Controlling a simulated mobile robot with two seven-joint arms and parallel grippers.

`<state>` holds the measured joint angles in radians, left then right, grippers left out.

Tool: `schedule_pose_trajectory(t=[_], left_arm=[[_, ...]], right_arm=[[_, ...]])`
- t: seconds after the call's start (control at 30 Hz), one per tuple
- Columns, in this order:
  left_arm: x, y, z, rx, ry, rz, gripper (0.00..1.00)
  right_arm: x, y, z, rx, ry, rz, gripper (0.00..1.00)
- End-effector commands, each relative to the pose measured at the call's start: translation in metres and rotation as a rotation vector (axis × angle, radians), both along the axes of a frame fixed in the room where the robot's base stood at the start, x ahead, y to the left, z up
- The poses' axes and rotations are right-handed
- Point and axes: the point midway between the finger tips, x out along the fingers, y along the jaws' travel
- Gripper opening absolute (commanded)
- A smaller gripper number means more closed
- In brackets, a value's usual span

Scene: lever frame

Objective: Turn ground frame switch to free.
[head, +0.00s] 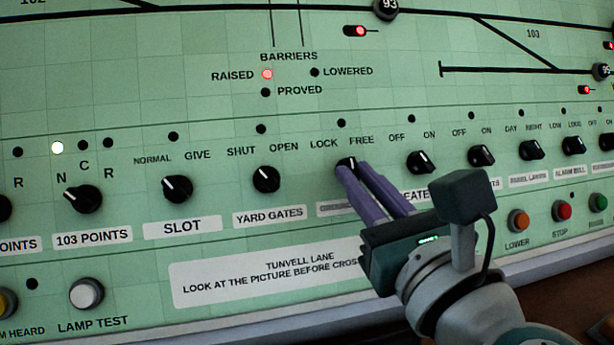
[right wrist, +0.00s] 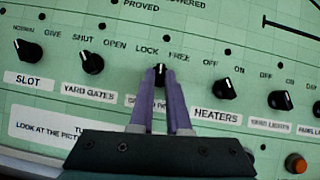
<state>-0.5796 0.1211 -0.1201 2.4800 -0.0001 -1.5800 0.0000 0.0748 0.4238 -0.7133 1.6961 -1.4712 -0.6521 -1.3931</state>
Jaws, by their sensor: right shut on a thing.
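The ground frame switch (head: 347,161) is a black rotary knob on the green panel, below the words LOCK and FREE. My right gripper (head: 348,170) is shut on this knob, with one purple finger on each side of it. In the right wrist view the knob (right wrist: 160,69) shows between the tips of my right gripper (right wrist: 160,76). A small pale mark shows on the knob's upper part, but the fingers hide most of it, and I cannot tell its exact setting. The label below is mostly covered by the fingers. My left gripper is not in view.
The yard gates knob (head: 266,179) stands to the left and the heaters knob (head: 420,161) to the right, both close by. The slot knob (head: 177,188) is further left. Push buttons, including a red one (head: 562,210), sit at the lower right.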

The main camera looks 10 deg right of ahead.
Motion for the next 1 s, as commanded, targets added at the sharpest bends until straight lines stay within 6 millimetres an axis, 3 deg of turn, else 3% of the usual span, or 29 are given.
schedule_pose_trajectory(t=[0.5, 1.0], left_arm=[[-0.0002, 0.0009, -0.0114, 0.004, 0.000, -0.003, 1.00], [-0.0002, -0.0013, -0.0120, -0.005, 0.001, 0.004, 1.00]], right_arm=[[0.0003, 0.0069, 0.0005, 0.420, 0.007, -0.221, 0.00], [0.0010, 0.0094, 0.0025, 0.629, 0.010, -0.334, 0.00]])
